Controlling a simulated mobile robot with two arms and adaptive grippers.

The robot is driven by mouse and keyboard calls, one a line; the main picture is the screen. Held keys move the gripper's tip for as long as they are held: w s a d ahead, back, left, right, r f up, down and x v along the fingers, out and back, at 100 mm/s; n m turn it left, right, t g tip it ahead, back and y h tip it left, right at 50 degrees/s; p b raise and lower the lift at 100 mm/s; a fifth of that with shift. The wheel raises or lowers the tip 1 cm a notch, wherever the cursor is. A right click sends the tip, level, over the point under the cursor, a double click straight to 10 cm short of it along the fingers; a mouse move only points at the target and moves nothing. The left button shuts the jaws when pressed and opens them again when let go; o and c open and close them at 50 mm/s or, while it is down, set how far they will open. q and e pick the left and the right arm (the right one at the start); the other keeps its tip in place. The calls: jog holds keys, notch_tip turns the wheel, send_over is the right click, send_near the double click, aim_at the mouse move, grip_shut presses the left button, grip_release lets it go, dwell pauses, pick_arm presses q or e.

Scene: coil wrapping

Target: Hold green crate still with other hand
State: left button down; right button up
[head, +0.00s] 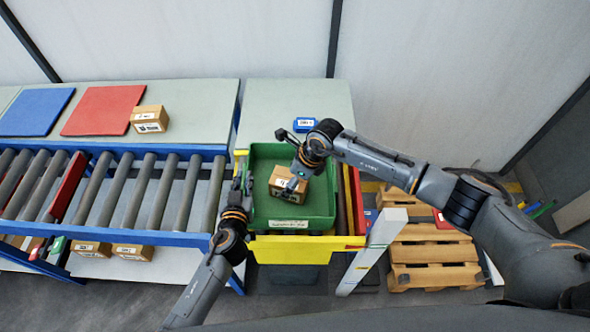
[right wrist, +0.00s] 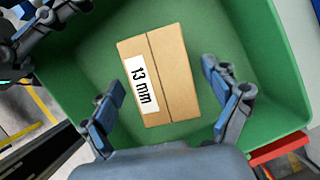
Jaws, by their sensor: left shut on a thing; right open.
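The green crate (head: 314,209) stands on a yellow stand in the middle of the head view; its inside fills much of the right wrist view (right wrist: 270,75). My left gripper (head: 241,184) is shut on the crate's left wall. A cardboard box (head: 287,184) lies in the crate; it shows with a "13 mm" label in the right wrist view (right wrist: 170,75). My right gripper (right wrist: 165,105) is open above the box, its fingers to either side of it. In the head view my right wrist partly hides the crate and box.
A roller conveyor (head: 150,190) runs to the left. Behind it a table holds a blue mat (head: 35,112), a red mat (head: 100,110) and a cardboard box (head: 150,119). A blue box (head: 304,125) lies behind the crate. Wooden pallets (head: 430,255) stand at the right.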

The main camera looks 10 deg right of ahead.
jog(key=v, duration=1.1)
jog(key=shift+r, duration=0.3)
jog(key=shift+d, duration=0.1)
